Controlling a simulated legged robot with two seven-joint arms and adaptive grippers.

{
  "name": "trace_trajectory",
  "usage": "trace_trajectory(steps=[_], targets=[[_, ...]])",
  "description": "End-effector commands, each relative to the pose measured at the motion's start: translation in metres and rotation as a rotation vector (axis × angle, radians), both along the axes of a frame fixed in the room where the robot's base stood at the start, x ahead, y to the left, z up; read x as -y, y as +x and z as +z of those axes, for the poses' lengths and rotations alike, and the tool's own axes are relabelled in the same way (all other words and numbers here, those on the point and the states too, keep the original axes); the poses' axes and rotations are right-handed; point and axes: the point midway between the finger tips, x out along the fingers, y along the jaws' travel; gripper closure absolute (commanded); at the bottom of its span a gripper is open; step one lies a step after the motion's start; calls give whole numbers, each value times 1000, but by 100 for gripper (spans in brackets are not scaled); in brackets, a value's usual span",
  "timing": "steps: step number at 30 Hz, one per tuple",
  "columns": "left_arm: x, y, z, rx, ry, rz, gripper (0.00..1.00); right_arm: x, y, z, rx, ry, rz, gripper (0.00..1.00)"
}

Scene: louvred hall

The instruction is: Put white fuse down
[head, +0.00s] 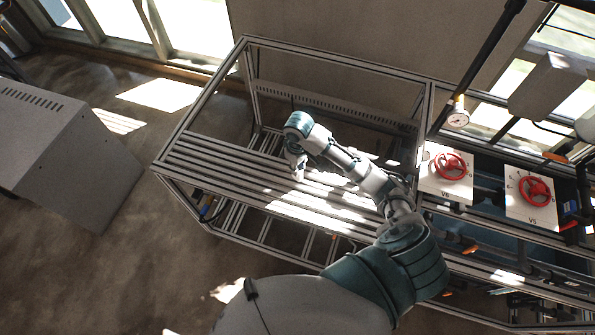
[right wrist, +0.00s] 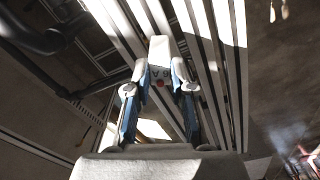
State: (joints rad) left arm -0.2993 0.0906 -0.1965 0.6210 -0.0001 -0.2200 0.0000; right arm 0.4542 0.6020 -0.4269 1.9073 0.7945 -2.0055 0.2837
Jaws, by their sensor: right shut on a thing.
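The white fuse (right wrist: 160,65) shows in the right wrist view as a small pale block with dark marks and a red dot, between the fingers of my right gripper (right wrist: 160,75). The gripper is shut on it. In the head view my right gripper (head: 297,168) points down at the slatted metal table top (head: 225,152), near its middle. The fuse is too small and covered to make out there. I cannot tell whether the fuse touches the slats. My left gripper is in neither view.
A grey cabinet (head: 62,150) stands on the floor at the left. The left part of the slatted top is clear.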

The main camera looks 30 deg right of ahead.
Motion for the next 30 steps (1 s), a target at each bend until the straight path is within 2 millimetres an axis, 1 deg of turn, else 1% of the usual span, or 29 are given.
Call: trace_trajectory(steps=[3,6,9,12,13,14,15,25,28,30], targets=[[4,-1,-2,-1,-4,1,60,-1,-2,-22,-6,-1,-1,100],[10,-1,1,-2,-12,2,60,-2,-1,-33,-3,-2,0,100],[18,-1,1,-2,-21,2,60,-3,-1,-35,-1,-3,0,100],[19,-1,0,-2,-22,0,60,-4,-1,-36,-4,-5,0,100],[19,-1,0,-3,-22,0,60,-5,-1,-36,-4,-5,0,70],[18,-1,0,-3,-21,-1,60,-5,-1,-36,-5,-5,0,62],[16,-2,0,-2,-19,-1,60,-4,-1,-36,-4,-4,0,52],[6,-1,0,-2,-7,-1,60,-2,-1,-33,0,-2,0,52],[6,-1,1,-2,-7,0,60,-2,-1,-24,2,-2,0,52],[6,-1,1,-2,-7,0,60,-2,0,-12,4,-2,0,52]])
